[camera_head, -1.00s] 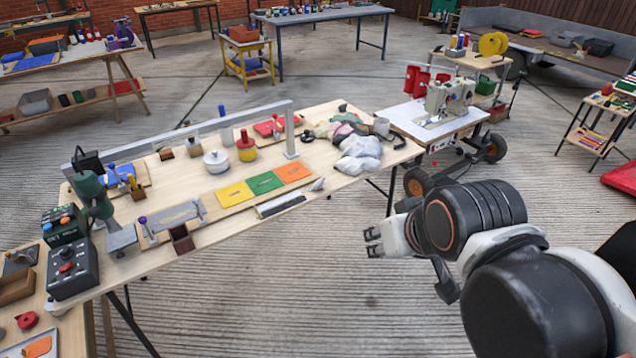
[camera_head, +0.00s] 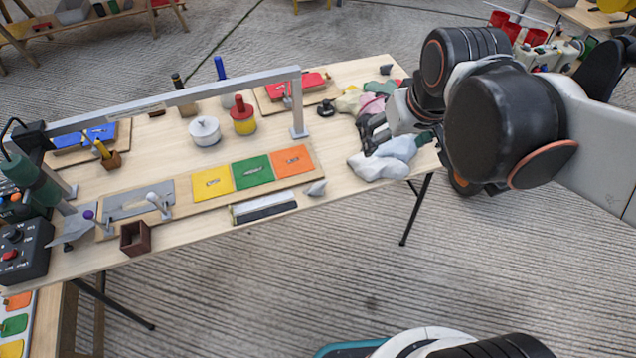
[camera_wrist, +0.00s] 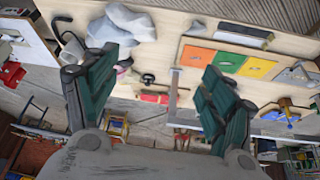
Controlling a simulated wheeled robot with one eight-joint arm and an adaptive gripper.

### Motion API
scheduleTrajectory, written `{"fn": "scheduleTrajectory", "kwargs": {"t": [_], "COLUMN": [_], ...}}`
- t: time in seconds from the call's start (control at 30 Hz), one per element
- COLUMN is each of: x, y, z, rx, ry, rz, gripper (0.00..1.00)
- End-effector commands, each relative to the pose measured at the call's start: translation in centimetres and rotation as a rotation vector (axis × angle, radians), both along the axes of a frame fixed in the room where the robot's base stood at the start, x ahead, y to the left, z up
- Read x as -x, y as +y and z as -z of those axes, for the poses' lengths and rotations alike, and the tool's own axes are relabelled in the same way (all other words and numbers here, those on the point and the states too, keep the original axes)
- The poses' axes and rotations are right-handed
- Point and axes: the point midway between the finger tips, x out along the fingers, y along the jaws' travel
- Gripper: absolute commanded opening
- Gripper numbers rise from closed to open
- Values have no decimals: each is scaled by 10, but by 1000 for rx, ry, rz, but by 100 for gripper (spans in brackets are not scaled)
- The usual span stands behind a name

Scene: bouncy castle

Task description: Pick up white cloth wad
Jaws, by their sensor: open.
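The white cloth wad (camera_head: 378,168) lies crumpled at the right front of the long wooden table, with a light grey-white lump beside it. I cannot tell whether they are one piece. My gripper (camera_head: 396,137) is over the pile at the right end of the table, just behind the white wad in the head view, open and apparently empty. In the wrist view the wad (camera_wrist: 132,22) lies near the top, beyond the left finger of my gripper (camera_wrist: 155,68). My arm hides part of the pile.
The wooden table (camera_head: 240,230) carries a metal rail frame (camera_head: 170,117), a white pot (camera_head: 205,131), a red-and-yellow canister (camera_head: 243,118) and a board of coloured panels (camera_head: 252,168). Pink and green cloths (camera_head: 371,103) lie behind the wad. Open floor lies in front of the table.

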Motion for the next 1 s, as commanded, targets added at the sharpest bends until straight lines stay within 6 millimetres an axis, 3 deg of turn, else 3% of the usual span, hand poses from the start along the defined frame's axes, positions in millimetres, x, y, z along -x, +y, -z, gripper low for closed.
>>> {"fn": "scheduleTrajectory", "kwargs": {"t": [0.27, 0.6, 0.8, 1.0], "x": [-60, -117, -135, -141], "y": [38, 90, 120, 136], "z": [31, 104, 157, 191], "rx": [38, 87, 112, 129], "ry": [132, 289, 374, 424], "rz": [-125, -278, -359, -407], "gripper": [76, 76, 76, 76]}}
